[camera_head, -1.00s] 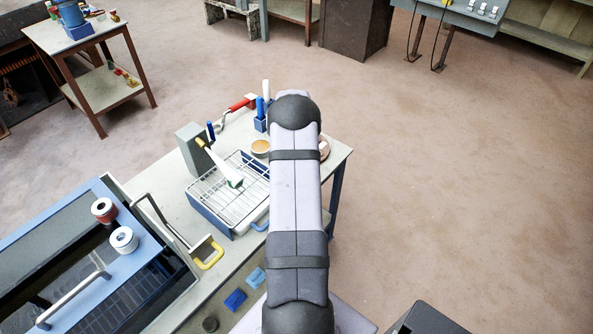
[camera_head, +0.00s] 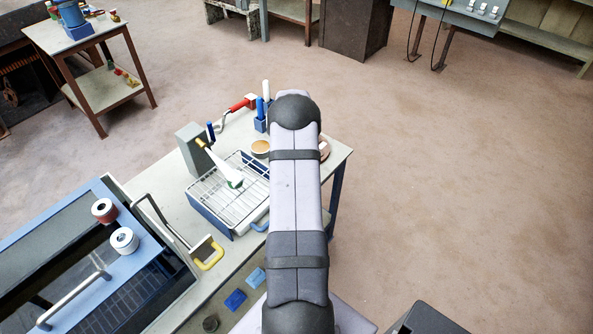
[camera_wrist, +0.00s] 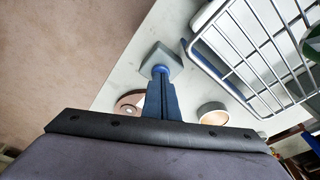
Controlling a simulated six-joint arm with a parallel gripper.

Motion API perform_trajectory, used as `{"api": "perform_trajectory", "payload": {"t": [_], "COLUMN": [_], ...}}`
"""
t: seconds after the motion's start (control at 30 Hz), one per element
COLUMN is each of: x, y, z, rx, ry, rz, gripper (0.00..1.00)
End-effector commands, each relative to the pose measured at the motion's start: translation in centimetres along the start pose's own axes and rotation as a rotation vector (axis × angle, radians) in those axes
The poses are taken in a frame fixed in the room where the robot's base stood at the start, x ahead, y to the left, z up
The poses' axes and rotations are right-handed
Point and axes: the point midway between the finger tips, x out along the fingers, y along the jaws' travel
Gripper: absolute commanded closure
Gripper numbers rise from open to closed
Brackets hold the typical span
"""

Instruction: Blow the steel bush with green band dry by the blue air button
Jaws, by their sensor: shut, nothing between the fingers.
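The steel bush with the green band (camera_head: 235,184) sits on the wire rack of the blue tray (camera_head: 226,196). Part of its green shows at the right edge of the wrist view (camera_wrist: 313,43). A white cone-shaped streak (camera_head: 218,163) runs from the yellow-tipped nozzle (camera_head: 200,142) down to the bush. In the wrist view the blue air button (camera_wrist: 160,69) stands on a small grey box (camera_wrist: 151,62). My gripper (camera_wrist: 159,78) is shut and empty, its tips over the button and seemingly touching it. The arm hides the gripper in the head view.
A round tan-topped pot (camera_wrist: 212,112) stands right of my fingers, and a pinkish round piece (camera_wrist: 130,104) stands left. The rack (camera_wrist: 262,55) is close by. A red-ringed bush (camera_head: 104,210) and a plain white one (camera_head: 124,240) stand on the blue-framed glass lid (camera_head: 152,235).

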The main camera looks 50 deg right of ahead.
Motion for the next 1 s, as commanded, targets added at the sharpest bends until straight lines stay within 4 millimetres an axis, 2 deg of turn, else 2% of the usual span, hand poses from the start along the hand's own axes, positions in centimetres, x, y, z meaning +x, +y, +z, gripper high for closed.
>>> {"api": "perform_trajectory", "payload": {"t": [0.8, 1.0], "x": [-5.9, -6.6], "y": [0.0, 0.0], "z": [-1.2, -1.3], "rx": [0.000, 0.000], "ry": [0.001, 0.000], "rz": [0.000, 0.000], "gripper": [1.00, 1.00]}}
